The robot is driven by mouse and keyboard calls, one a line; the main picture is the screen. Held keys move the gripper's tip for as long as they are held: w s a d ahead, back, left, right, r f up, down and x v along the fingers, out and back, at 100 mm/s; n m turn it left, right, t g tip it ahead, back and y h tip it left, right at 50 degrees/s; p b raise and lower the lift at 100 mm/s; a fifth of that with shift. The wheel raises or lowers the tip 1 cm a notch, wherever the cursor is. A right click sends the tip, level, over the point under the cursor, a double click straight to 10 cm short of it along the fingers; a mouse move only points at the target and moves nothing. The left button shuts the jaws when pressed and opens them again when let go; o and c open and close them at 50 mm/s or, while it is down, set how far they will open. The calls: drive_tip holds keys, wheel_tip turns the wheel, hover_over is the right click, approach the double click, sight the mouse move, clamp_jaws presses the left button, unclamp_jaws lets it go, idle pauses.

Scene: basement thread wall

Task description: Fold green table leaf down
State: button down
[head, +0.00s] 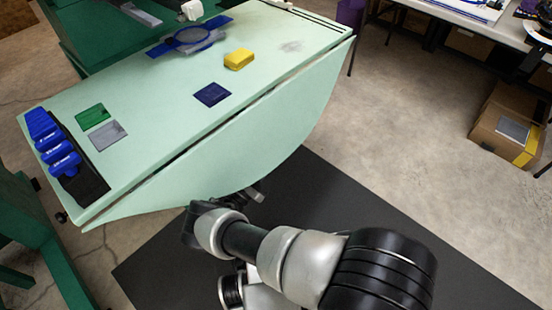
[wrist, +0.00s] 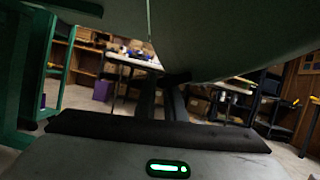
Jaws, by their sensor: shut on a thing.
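The pale green table leaf (head: 255,130) has a curved outer edge and hangs along the near side of the tabletop (head: 165,100). It slopes down from the hinge seam, partly lowered. My gripper (head: 252,193) is at the leaf's curved lower edge, near its middle, and is shut on it. In the wrist view the leaf (wrist: 235,40) fills the upper right, seen dark from close below. My gripper's fingers (wrist: 174,85) reach up to its edge there. The exact grip contact is small and dim.
On the tabletop are a yellow block (head: 239,59), a dark blue square (head: 212,94), green (head: 92,116) and grey (head: 106,135) cards and blue clips (head: 52,145). A cardboard box (head: 508,125) stands at the right. The dark floor mat (head: 340,205) near the leaf is clear.

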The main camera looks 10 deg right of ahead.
drive_tip(key=shift+w+a+r, duration=0.3)
drive_tip(key=shift+w+a, duration=0.25)
drive_tip(key=shift+a, duration=0.1)
drive_tip(key=shift+r, duration=0.1)
drive_tip(key=c, duration=1.8)
unclamp_jaws()
drive_tip(key=shift+a, duration=0.1)
drive_tip(key=shift+c, duration=0.2)
drive_tip(key=shift+s, duration=0.1)
